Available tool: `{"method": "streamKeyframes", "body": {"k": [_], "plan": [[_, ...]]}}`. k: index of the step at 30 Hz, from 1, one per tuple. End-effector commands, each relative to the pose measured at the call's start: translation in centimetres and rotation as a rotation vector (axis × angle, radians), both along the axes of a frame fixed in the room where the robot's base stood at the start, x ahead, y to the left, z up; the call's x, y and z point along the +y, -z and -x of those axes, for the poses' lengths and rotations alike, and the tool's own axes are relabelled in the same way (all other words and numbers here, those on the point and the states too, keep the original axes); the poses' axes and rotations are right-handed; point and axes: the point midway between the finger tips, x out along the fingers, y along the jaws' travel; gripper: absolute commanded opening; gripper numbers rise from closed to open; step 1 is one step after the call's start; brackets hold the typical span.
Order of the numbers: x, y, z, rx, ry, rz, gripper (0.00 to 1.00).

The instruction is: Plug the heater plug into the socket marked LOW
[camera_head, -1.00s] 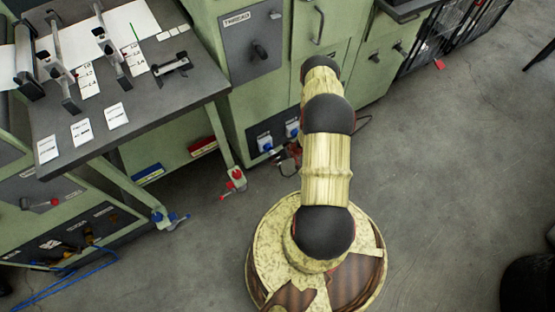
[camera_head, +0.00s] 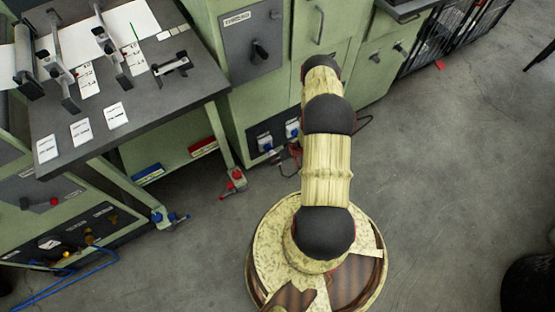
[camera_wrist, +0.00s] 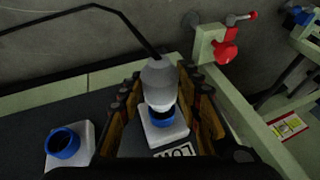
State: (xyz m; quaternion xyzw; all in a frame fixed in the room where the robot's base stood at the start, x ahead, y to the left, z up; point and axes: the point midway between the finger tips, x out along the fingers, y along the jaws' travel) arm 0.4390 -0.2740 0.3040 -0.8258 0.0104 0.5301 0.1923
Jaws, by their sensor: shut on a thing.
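The heater plug (camera_wrist: 158,77) is grey with a pale front end and a black cable, in the wrist view. My gripper (camera_wrist: 163,106) is shut on it, one finger on each side. The plug's front end is lined up with the blue round opening of the LOW socket (camera_wrist: 178,133), which has a white plate and a LOW label (camera_wrist: 174,152) below. I cannot tell whether the tip is just outside or partly inside. In the head view the sockets (camera_head: 265,142) show low on the green cabinet, and my arm hides the gripper and plug.
A second blue socket (camera_wrist: 62,143) is left of LOW in the wrist view. A red clamp-like part (camera_wrist: 226,45) on a green frame stands at upper right. In the head view, a grey-topped bench (camera_head: 150,100) stands at left; the floor at right is largely clear.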

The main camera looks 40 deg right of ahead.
Motion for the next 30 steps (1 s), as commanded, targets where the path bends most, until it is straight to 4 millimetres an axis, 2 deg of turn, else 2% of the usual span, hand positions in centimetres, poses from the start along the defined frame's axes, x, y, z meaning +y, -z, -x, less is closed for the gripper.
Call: {"method": "streamKeyframes", "body": {"k": [20,30], "plan": [[-0.02,-0.03,-0.04,0.000,0.000,0.000,0.06],[-0.19,0.01,-0.70,-0.001,0.000,0.000,0.06]]}}
